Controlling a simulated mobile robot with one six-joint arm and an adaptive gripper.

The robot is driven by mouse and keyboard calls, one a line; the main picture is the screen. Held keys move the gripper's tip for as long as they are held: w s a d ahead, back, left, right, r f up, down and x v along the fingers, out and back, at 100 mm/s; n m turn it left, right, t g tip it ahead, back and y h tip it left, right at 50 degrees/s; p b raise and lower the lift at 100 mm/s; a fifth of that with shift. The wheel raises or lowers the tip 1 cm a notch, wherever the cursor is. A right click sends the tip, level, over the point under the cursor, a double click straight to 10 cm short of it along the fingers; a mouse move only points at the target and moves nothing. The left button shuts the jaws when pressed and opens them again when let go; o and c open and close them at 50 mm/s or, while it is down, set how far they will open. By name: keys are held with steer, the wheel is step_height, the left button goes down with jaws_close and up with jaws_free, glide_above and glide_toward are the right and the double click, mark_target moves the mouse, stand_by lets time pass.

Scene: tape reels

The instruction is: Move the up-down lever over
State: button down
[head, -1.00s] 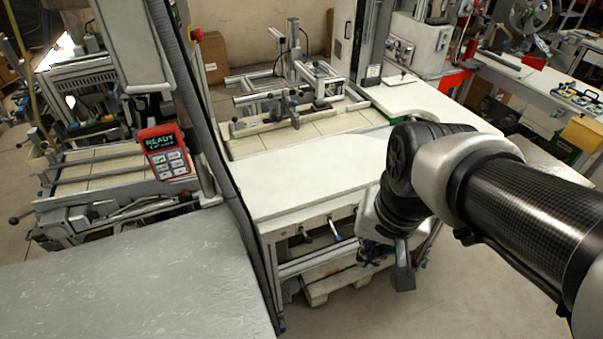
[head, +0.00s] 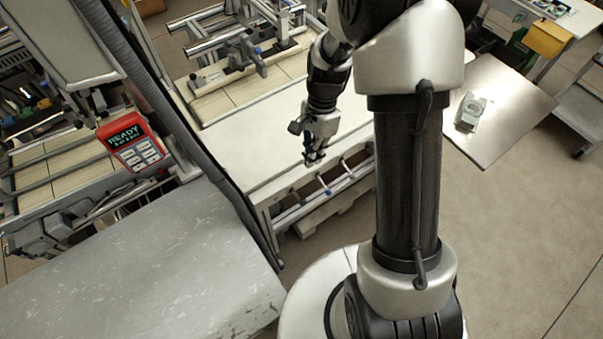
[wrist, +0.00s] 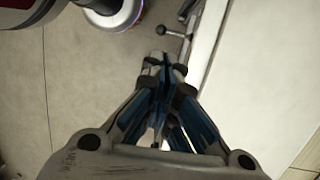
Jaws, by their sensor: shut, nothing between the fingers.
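My gripper (head: 314,158) hangs at the front edge of the white worktable, fingers pointing down. In the wrist view its blue-lined fingers (wrist: 165,65) are together with nothing between them. A thin lever (head: 325,187) with a blue part sits under the table's front edge, just below and right of the gripper. In the wrist view a grey lever with a round knob (wrist: 163,31) sticks out from beside the white table edge, just beyond the fingertips and apart from them. I cannot tell which lever is the up-down one.
The white worktable (head: 235,145) carries metal clamps and rails at the back. A red READY panel (head: 130,143) hangs at left above a grey bench (head: 150,270). A metal plate (head: 500,105) with a small device (head: 470,113) is at right. Floor is open at lower right.

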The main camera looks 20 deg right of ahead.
steer(key=shift+s, duration=0.1)
steer(key=b, duration=0.2)
glide_toward(298, 197)
step_height(298, 197, down, 5)
steer(key=s+d, duration=0.1)
steer(key=s, duration=0.1)
steer(key=shift+s+d+f, duration=0.25)
steer(key=shift+s, duration=0.1)
steer(key=shift+w, duration=0.1)
